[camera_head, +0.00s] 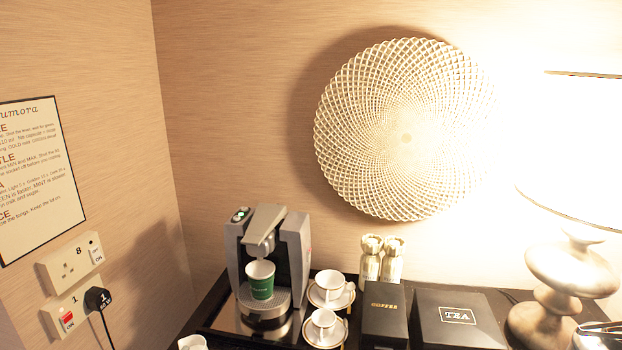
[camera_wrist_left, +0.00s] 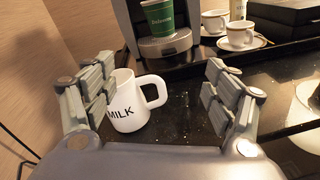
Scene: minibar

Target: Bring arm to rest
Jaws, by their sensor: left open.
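My left gripper (camera_wrist_left: 158,102) shows in the left wrist view with its two grey fingers spread wide and nothing held between them. A white milk jug (camera_wrist_left: 128,112) marked MILK stands beyond the left finger, which overlaps its left side. Only the jug's rim (camera_head: 192,343) shows at the bottom edge of the head view. Neither arm shows in the head view, and my right gripper is not in view.
A coffee machine (camera_head: 297,255) holds a green cup (camera_head: 261,283). Beside it are two white cups on saucers, a black COFFEE box (camera_head: 385,325), a TEA box (camera_head: 458,335) and a lamp (camera_head: 570,270). Dark counter (camera_wrist_left: 185,125) is clear right of the jug.

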